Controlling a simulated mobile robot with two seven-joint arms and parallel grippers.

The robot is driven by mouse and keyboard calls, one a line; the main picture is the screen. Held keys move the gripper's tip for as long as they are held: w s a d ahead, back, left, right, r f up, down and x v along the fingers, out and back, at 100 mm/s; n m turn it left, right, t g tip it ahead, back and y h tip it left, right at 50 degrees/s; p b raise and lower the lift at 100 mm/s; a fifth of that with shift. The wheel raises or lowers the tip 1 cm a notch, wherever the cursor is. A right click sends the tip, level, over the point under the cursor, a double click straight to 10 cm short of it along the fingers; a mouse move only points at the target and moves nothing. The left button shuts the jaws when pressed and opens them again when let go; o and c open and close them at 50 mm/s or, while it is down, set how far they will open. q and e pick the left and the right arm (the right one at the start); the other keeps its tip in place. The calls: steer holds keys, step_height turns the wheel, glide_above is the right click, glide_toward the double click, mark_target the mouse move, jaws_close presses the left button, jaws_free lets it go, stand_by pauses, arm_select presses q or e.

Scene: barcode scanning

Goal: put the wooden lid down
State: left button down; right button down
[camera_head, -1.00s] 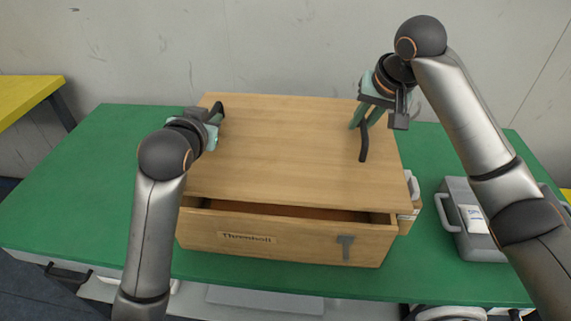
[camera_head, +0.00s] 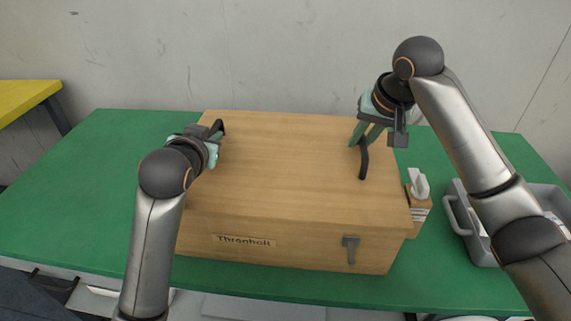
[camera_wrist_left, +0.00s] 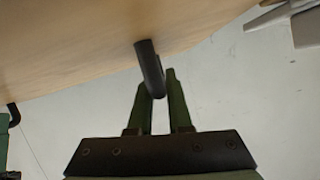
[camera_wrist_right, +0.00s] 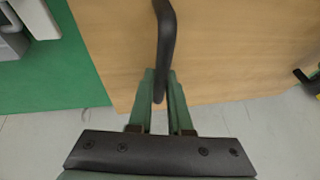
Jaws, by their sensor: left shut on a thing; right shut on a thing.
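The wooden lid (camera_head: 280,165) lies over the wooden box (camera_head: 310,247), which has a name label and a grey latch on its front. No dark gap shows between lid and box in the head view. My left gripper (camera_head: 213,140) is shut on the black handle at the lid's left side; the handle (camera_wrist_left: 150,68) shows between the fingers in the left wrist view. My right gripper (camera_head: 361,146) is shut on the black handle (camera_head: 363,160) at the lid's right side, also seen in the right wrist view (camera_wrist_right: 165,50).
The box stands on a green table (camera_head: 80,190). A grey open case (camera_head: 466,228) lies further right, under my right arm. The table's left part is clear. A wall rises behind.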

arm_select(q)
steer(key=c, duration=0.8)
jaws_free()
steer(key=shift+c, duration=0.2)
arm_select(e)
steer(key=c, duration=0.8)
jaws_free()
steer(key=shift+c, duration=0.2)
arm_select(q)
steer(key=shift+s, duration=0.15)
steer(key=v, duration=1.1)
steer(key=shift+s+r, duration=0.2)
steer(key=shift+s, duration=0.1)
arm_select(e)
steer(key=shift+r, duration=0.1)
steer(key=v, duration=1.2)
steer(key=shift+s, duration=0.1)
